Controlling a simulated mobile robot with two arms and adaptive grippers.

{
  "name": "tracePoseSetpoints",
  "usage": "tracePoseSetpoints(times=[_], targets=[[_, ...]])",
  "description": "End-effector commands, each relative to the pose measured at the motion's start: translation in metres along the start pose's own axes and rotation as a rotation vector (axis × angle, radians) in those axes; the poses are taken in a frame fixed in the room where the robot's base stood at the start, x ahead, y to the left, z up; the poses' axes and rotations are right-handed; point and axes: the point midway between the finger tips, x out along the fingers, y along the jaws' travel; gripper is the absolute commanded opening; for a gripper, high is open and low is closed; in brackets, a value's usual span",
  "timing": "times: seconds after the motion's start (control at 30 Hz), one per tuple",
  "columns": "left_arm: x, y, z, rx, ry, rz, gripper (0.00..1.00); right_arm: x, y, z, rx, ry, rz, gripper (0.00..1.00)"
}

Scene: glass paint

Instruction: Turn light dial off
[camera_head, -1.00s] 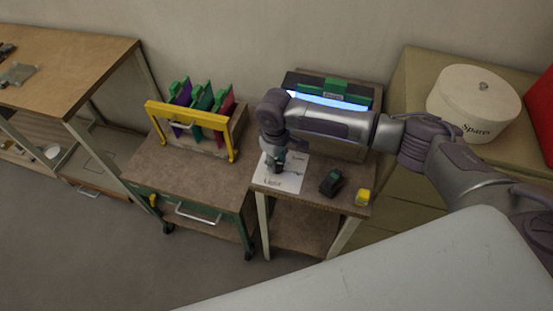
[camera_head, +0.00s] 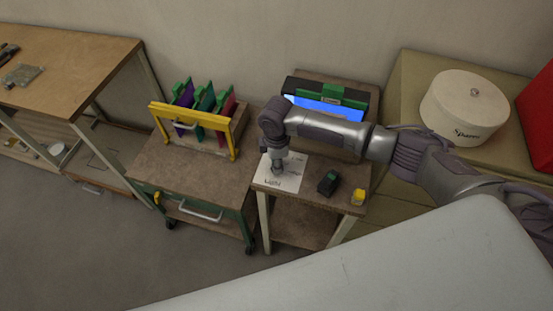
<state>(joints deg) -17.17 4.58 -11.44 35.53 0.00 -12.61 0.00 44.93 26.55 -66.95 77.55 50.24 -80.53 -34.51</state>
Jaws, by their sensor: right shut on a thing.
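The light dial's place is a white sheet (camera_head: 288,183) printed "Light" on a small wooden table. My right gripper (camera_head: 277,170) reaches down onto this sheet from above, upright, and is shut on the light dial. The dial itself is hidden by the fingers, so its pointing cannot be read. Behind it, a dark box (camera_head: 361,93) with a green clip on top shows a plain blue lit panel (camera_head: 318,106), partly covered by my arm. My left gripper is not in view.
A yellow-framed rack (camera_head: 192,117) with coloured panels is on the cart to the left. A white round tin (camera_head: 464,107) stands at the right.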

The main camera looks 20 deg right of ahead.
Motion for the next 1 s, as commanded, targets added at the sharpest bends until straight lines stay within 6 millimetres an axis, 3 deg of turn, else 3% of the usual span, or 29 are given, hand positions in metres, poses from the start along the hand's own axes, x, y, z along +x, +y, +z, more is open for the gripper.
tracePoseSetpoints(times=[0.5, 1.0], targets=[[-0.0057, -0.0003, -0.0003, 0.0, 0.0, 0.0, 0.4, -0.0012, 0.0001, -0.0005, -0.46, 0.015, 0.003, 0.0], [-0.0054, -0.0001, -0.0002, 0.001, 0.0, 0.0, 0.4, -0.0013, 0.0, -0.0003, -0.673, 0.021, 0.003, 0.0]])
